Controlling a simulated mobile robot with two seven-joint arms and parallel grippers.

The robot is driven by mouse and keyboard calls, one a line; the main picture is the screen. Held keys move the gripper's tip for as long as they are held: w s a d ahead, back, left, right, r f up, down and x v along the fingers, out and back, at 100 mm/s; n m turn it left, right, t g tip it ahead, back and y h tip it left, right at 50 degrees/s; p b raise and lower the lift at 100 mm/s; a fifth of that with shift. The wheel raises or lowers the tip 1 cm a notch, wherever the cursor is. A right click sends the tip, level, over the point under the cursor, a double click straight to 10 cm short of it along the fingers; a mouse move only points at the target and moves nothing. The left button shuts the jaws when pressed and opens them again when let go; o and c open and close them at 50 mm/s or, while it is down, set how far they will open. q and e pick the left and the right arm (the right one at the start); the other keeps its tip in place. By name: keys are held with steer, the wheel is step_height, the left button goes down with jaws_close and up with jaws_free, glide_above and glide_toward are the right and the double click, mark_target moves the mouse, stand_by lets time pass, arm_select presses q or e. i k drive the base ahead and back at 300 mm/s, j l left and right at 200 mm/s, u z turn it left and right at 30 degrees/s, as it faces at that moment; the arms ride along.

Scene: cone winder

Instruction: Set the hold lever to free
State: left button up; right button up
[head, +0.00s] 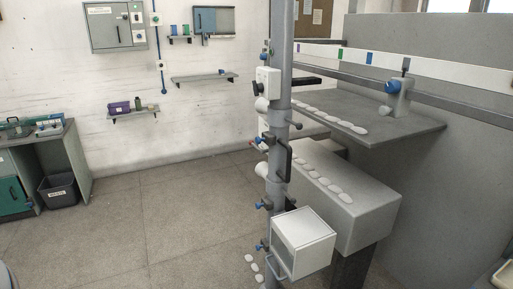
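I cannot tell for sure which part is the hold lever. Small blue-ended levers stick out from the grey upright post (279,150) of the winder, one at mid-height (261,205) and one lower down (260,247). A black bar handle (289,163) is fixed to the same post. On the grey table at the right, a light grey unit (398,100) has a blue knob (393,87) and a short dark upright lever (405,66). Their settings are too small to read. Neither of my grippers is in view.
A white open box (303,243) is mounted low on the post. A grey casing (345,196) and table (415,128) carry rows of pale discs. A dark bin (59,191) and workbench stand at the left. The floor (170,210) between is clear.

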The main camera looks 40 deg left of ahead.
mark_target(261, 152)
steer(key=i+j+z, duration=0.1)
steer(key=j, duration=0.4)
steer(key=i+j+z, duration=0.15)
steer(key=j, duration=0.4)
steer(key=i+j+z, duration=0.1)
steer(key=j, duration=0.45)
steer(key=i+j+z, duration=0.15)
steer(key=j, duration=0.4)
steer(key=i+j+z, duration=0.1)
steer(key=j, duration=0.45)
